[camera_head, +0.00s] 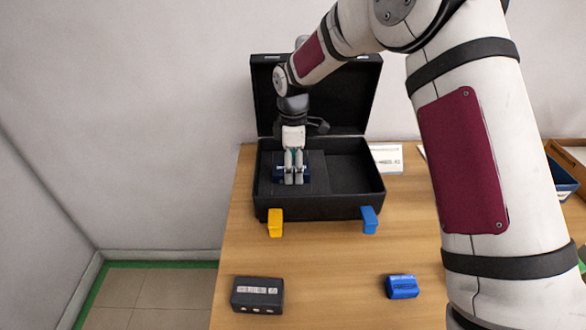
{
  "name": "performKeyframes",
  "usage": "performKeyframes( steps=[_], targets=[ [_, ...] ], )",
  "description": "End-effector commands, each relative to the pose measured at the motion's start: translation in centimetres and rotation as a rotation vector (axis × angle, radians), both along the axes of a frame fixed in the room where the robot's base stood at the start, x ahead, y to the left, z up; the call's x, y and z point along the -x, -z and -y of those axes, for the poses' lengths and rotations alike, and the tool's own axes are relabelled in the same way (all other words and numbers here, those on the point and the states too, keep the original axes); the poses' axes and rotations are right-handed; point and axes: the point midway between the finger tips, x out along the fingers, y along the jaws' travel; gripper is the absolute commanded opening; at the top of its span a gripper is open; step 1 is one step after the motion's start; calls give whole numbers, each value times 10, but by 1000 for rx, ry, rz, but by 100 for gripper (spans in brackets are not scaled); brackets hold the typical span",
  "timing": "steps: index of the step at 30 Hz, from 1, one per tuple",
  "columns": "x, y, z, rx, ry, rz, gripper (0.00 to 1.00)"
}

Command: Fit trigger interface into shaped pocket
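An open black case (320,212) stands on the wooden table, its lid (345,95) raised at the back. Its left part holds a dark insert (321,180); the right part looks empty. A small dark blue device (279,175) with light metal bits at its sides is at the insert in the left part. It may be the trigger interface; I see no readable label. My gripper (293,183) points down into the case at this device, its two pale fingers close together in front of it. The fingers hide the device's middle and the pocket, so grip and seating cannot be told.
Yellow (275,223) and blue (369,220) latches stick out from the case front. A dark labelled box (257,294) and a blue block (402,287) lie nearer. A white card (387,158) lies right of the case. My arm covers the right side. The front middle table is clear.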

Motion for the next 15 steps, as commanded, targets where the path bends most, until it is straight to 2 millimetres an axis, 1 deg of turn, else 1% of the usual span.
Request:
performKeyframes(
  steps=[1,9,12,15],
  targets=[
    [-2,-11,0,-2,1,6,68],
    [-2,-69,0,-3,2,7,68],
    [-2,-86,0,-3,1,7,68],
    [-2,-99,-1,-2,0,6,68]
  ],
)
